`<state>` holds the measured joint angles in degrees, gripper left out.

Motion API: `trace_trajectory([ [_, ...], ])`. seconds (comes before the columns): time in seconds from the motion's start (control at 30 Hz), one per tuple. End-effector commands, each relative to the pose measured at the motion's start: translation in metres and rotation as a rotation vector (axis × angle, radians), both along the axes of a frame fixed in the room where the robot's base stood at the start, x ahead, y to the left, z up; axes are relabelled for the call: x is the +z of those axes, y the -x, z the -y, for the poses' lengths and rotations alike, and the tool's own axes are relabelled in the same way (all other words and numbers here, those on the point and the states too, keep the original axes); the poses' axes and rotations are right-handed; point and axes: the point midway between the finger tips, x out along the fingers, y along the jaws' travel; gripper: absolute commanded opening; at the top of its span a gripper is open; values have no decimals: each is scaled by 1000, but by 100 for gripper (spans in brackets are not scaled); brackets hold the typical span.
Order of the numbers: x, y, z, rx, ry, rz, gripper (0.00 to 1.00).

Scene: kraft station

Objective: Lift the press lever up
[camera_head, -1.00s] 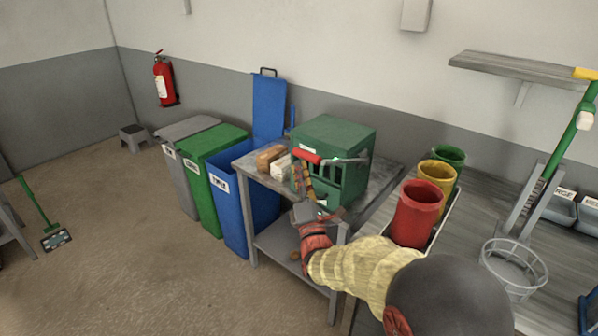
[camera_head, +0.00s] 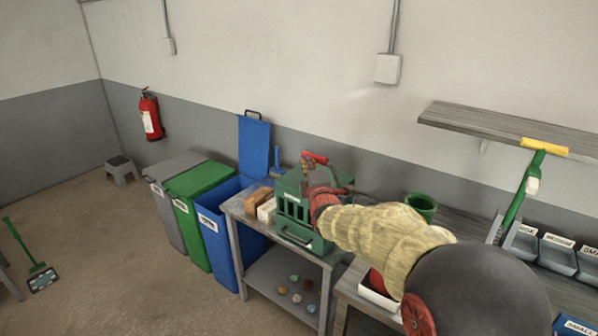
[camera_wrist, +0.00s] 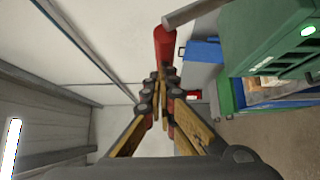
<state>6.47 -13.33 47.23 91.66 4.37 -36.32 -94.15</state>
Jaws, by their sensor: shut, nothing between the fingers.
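The press (camera_head: 292,215) is a green box with a slotted front on the grey metal table. Its lever has a red handle (camera_head: 315,158), which stands above the top of the press. In the wrist view the red handle (camera_wrist: 165,45) is just beyond my fingertips, with the grey lever bar (camera_wrist: 195,13) running off it to the upper right. My gripper (camera_wrist: 160,78) is shut and empty, its tips at or very near the lower end of the handle; I cannot tell whether they touch. In the head view my wrist hides part of the press and lever.
A brown block (camera_head: 258,197) and a white block (camera_head: 267,210) sit left of the press. Grey, green and blue bins (camera_head: 222,215) stand further left, the blue one's lid open. Several small balls lie on the lower shelf (camera_head: 262,275). A green cup (camera_head: 421,206) stands right.

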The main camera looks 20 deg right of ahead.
Motion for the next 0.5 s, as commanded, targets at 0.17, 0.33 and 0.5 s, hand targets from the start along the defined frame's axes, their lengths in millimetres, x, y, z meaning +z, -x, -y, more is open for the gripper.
trace_trajectory([
  [0.17, 22, -16, 23, -3, -74, -56, 0],
  [0.33, 35, -29, 41, -3, -137, -103, 0],
  [0.5, 45, -42, 60, -3, -198, -148, 0],
])
